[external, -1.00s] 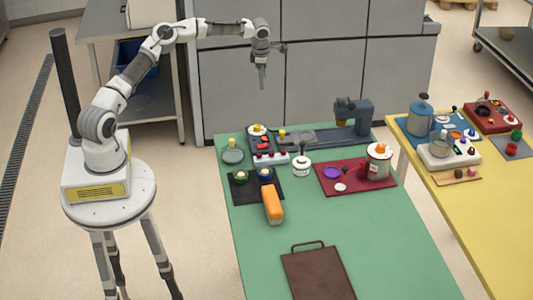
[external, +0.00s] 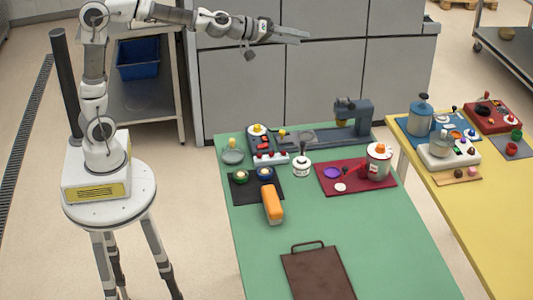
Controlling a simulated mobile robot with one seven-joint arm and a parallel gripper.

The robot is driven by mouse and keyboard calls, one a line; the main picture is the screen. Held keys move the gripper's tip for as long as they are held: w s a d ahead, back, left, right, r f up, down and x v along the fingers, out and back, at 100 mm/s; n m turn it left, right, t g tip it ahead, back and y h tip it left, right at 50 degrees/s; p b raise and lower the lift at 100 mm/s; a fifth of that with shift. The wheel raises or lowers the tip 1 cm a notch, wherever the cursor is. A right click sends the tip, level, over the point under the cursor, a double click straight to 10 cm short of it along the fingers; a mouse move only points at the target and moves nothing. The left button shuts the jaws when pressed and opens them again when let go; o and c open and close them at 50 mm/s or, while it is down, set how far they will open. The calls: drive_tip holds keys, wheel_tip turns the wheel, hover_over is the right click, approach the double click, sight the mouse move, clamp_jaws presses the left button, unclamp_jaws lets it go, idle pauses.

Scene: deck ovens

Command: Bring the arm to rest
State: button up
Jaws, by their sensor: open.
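My gripper (external: 300,36) is at the upper middle of the external view, at the end of my raised arm. It points to the right, roughly level, in front of the grey cabinets and well above the green table (external: 375,250). It touches nothing and holds nothing that I can see. Its fingers are small here and the gap between them is hard to make out. My arm rises from its white base on the left, bends at the top and reaches right.
A yellow table (external: 480,225) with more devices stands at right. Grey cabinets (external: 325,85) stand behind. A blue bin (external: 138,58) sits on the left shelf.

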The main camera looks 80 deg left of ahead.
drive_tip(key=s+d+f+m+g+h, duration=0.1)
drive_tip(key=s+f+m+g, duration=0.15)
drive_tip(key=s, duration=0.55)
drive_tip(key=s+d+f+m+g, duration=0.2)
drive_tip(key=s+f+m, duration=0.1)
drive_tip(key=s, duration=0.5)
drive_tip(key=s+d+f+m+g+h, duration=0.1)
drive_tip(key=s+f+m+g, duration=0.15)
drive_tip(key=s, duration=0.65)
drive_tip(key=s+a+f+g+y, duration=0.1)
drive_tip(key=s+a+f, duration=0.1)
drive_tip(key=s+f, duration=0.2)
drive_tip(key=s+a+f+g, duration=0.1)
drive_tip(key=s+a+f, duration=0.1)
drive_tip(key=s, duration=0.6)
drive_tip(key=shift+s+a+f+m+y, duration=0.3)
drive_tip(key=shift+s+f+m+y, duration=0.1)
drive_tip(key=shift+f, duration=0.5)
wheel_tip(320, 180, down, 12)
drive_tip(key=b, duration=1.1)
drive_tip(key=shift+r+b, duration=0.15)
drive_tip(key=shift+b, duration=0.25)
